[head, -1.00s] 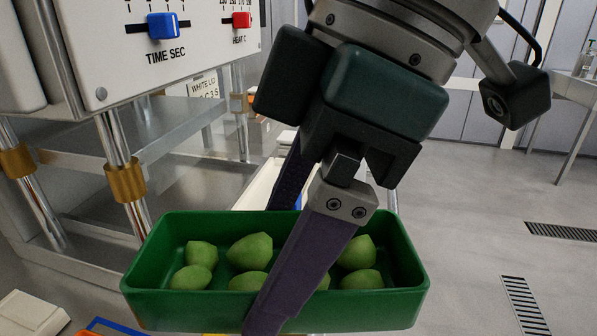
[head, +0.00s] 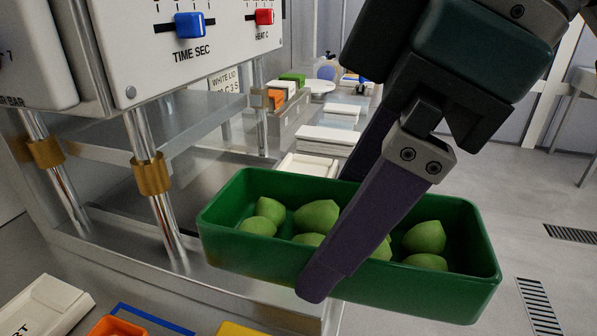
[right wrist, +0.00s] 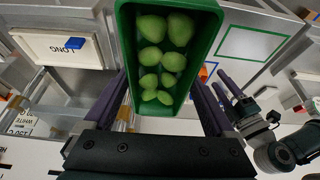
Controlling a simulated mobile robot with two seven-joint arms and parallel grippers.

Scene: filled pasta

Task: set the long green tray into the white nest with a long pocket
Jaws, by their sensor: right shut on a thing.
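The long green tray (head: 350,285) holds several green filled pasta pieces (head: 318,215). My right gripper (head: 325,235) is shut on the tray's long sides near its middle, one purple finger outside the near wall. The tray is in the air, slanting down to the right in the head view. It also shows in the right wrist view (right wrist: 124,50) between the fingers.
A control panel (head: 190,65) with blue and red sliders and metal posts (head: 155,190) stand left of the tray. A white block (head: 45,305) and an orange container (head: 118,327) lie at lower left. Open floor (head: 545,210) is at right.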

